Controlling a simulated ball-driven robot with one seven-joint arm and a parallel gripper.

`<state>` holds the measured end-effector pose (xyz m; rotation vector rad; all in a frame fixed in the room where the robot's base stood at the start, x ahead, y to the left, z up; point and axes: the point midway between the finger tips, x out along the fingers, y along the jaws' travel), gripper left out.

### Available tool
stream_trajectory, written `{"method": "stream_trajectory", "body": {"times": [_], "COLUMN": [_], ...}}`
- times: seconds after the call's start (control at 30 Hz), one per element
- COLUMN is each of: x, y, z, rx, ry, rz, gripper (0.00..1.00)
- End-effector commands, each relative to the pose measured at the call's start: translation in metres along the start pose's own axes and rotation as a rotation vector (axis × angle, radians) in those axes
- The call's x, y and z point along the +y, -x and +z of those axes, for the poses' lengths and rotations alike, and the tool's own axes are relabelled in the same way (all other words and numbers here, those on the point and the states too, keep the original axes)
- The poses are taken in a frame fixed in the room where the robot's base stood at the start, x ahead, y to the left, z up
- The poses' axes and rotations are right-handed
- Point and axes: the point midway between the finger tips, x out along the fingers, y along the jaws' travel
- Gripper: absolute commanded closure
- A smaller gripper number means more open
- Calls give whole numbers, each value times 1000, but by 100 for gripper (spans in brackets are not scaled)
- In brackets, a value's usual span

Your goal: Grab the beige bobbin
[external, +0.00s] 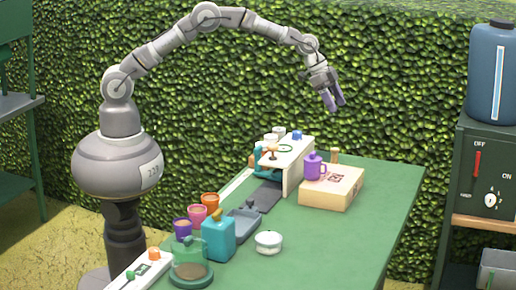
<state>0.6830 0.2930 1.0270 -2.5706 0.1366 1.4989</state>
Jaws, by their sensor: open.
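My gripper (334,105) is open and empty. It hangs high above the far part of the green table, with its purple fingers pointing down. A small tan upright piece (335,156) stands behind the purple mug, at the cardboard box; it may be the beige bobbin, but it is too small to be sure. Its lower part is hidden. A small peach-toned piece (269,149) also shows at the front of the white stand. My gripper is well above both and touches nothing.
A purple mug (314,167) sits on the cardboard box (324,197). A white stand (298,166) with small items on top is left of it. A teal container (218,237), several colored pots and a white lidded bowl (268,241) are nearer. The table's right side (375,215) is clear.

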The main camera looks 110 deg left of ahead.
Motion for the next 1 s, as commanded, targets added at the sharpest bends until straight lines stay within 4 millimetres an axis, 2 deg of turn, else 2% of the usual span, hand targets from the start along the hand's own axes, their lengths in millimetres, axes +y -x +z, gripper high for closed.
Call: {"method": "stream_trajectory", "body": {"times": [0.03, 0.1, 0.23, 0.33, 0.73, 1.0], "x": [-11, -20, -26, -26, -18, -18], "y": [-33, -65, -94, -108, -169, -175], "z": [30, 61, 93, 100, 107, 106], "rx": [-31, -60, -82, -87, -87, -87], "ry": [10, 11, 13, 12, 11, 12], "rz": [29, 63, 97, 104, 103, 102], "gripper": [42, 42, 42, 42, 42, 42]}}
